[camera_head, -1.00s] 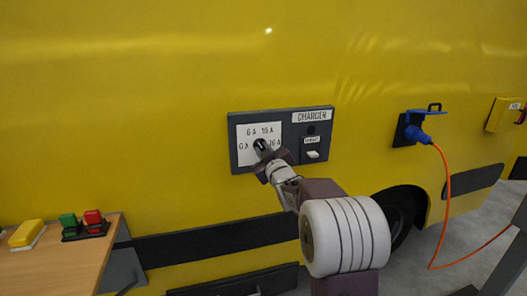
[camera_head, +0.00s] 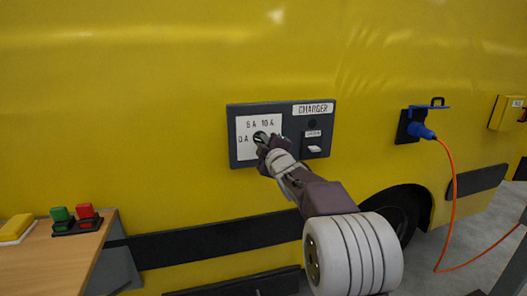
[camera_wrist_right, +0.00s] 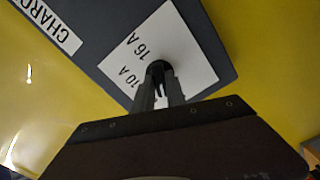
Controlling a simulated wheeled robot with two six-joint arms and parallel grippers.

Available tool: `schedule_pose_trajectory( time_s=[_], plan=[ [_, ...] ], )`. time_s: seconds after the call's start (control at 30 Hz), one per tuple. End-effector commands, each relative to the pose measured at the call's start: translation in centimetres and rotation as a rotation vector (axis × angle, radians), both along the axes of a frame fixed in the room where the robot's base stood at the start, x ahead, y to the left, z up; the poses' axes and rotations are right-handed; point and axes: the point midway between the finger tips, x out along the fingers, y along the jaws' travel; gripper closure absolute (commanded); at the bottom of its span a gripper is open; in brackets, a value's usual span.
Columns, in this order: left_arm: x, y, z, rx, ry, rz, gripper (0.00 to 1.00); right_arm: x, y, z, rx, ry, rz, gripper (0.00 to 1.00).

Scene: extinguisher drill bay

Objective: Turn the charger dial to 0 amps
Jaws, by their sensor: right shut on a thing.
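The charger panel (camera_head: 236,112) is a dark grey box on the yellow vehicle side, with a CHARGER label. Its white plate (camera_head: 247,124) carries the marks 0 A at left and 6 A and 10 A along the top. In the right wrist view the plate (camera_wrist_right: 190,40) shows 10 A and 16 A. The black round dial (camera_wrist_right: 158,69) is at the plate's middle. My right gripper (camera_head: 262,138) is shut on the dial, and its fingers (camera_wrist_right: 161,88) show at it in the wrist view. The gripper hides most of the dial, and I cannot read its setting. My left gripper is out of view.
A white switch (camera_head: 315,149) sits on the panel's right half. A blue plug (camera_head: 421,131) with an orange cable (camera_head: 452,200) is farther right. A wooden table (camera_head: 40,262) at lower left holds a red and green button box (camera_head: 77,226) and a yellow-topped block (camera_head: 17,228).

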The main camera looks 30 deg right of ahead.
Motion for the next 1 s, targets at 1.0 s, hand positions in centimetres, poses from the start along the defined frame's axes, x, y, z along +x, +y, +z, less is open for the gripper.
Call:
schedule_pose_trajectory(
  time_s=[1.0],
  plan=[
    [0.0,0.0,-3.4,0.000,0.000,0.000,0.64,0.0,0.0,-0.1,-0.440,0.109,0.001,1.00]
  ],
)
